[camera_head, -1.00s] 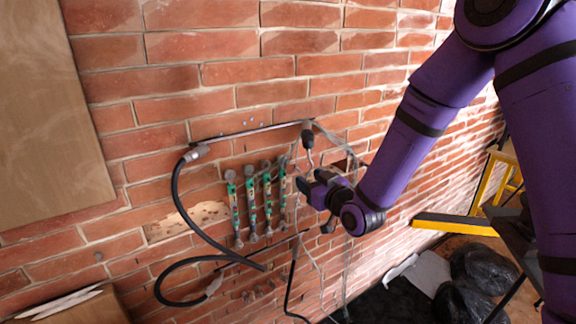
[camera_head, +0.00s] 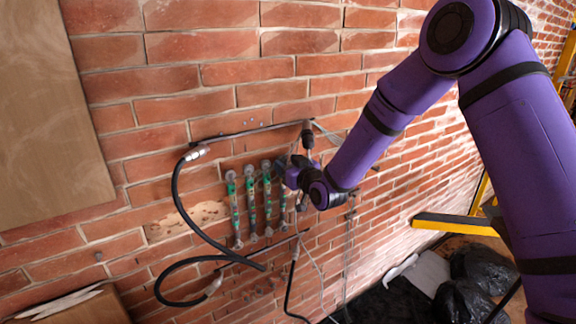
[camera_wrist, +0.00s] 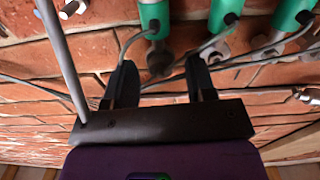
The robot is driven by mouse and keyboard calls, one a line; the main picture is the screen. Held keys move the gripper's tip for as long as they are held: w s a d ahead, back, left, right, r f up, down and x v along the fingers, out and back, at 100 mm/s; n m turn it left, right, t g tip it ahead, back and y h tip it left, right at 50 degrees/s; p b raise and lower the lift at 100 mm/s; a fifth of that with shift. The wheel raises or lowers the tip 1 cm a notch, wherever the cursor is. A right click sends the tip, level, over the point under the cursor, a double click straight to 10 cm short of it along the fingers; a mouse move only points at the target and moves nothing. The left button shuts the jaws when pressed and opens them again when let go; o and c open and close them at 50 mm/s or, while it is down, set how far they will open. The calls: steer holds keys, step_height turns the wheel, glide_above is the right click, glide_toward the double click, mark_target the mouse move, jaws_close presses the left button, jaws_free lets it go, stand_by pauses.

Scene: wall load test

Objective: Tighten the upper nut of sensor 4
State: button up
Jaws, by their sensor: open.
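Several green sensors hang upright side by side on the brick wall. The rightmost, which I take as sensor 4 (camera_head: 282,207), shows its lower part in the head view; my gripper (camera_head: 289,172) hides its upper end. The wrist view appears upside down. There the leftmost green body (camera_wrist: 155,16) ends in a grey upper nut (camera_wrist: 160,59). My gripper (camera_wrist: 160,66) is open and empty, one dark finger on each side of this nut as seen. I cannot tell how deep the nut sits between the fingers, and no contact is clear.
Neighbouring sensors (camera_head: 251,200) stand close to the left. Thin cables cross near the fingers. A thick black hose (camera_head: 180,200) loops at the left, and a dark bar (camera_head: 245,132) runs above the sensors. A yellow beam (camera_head: 455,224) and black bags (camera_head: 462,300) are at lower right.

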steer(key=c, duration=0.9)
steer(key=shift+m, duration=2.5)
steer(key=shift+c, duration=0.2)
steer(key=o, duration=0.9)
steer(key=shift+o, duration=0.2)
steer(key=shift+s, duration=0.1)
steer(key=v, duration=1)
steer(key=shift+s+d, duration=0.3)
